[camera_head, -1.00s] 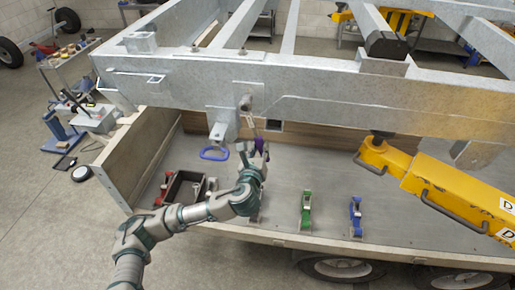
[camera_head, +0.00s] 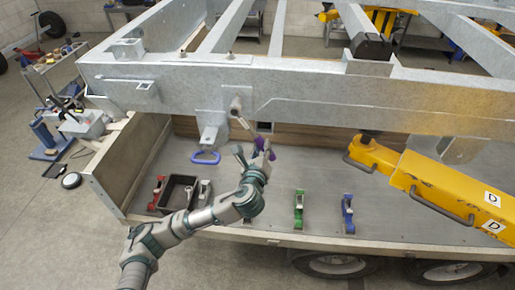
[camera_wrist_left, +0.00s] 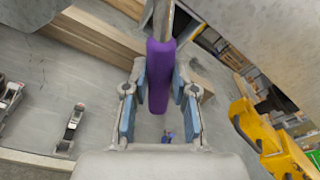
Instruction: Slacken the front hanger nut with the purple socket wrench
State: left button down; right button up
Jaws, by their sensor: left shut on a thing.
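The purple socket wrench (camera_head: 258,144) has its metal end up at the front hanger nut (camera_head: 236,105) on the face of the grey trailer rail. Its shaft slants down to the right. In the left wrist view the purple handle (camera_wrist_left: 160,75) stands between the blue finger pads, with the metal shaft above it. My left gripper (camera_head: 254,153) is shut on this handle, below the rail; its fingers also show in the left wrist view (camera_wrist_left: 158,92). The head view is too small to show how the socket sits on the nut. My right gripper is not in view.
The galvanized frame (camera_head: 330,92) spans above the grey deck. A yellow jack (camera_head: 425,180) is at right. A green tool (camera_head: 299,208), a blue tool (camera_head: 347,212) and a dark tray (camera_head: 178,192) are on the deck.

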pick_arm(q)
jog(key=shift+d+r, duration=0.15)
jog(key=shift+r, duration=0.05)
jog(key=shift+d+r+n+h+p, duration=0.3)
jog(key=shift+d+r+n, duration=0.4)
jog(key=shift+d+n, duration=0.15)
jog(key=shift+d+r, duration=0.1)
jog(key=shift+d, duration=0.05)
jog(key=shift+d+r+n, duration=0.75)
jog(key=shift+s+d+r+n, duration=0.1)
jog(key=shift+d+r+n, duration=0.65)
jog(key=shift+r, duration=0.3)
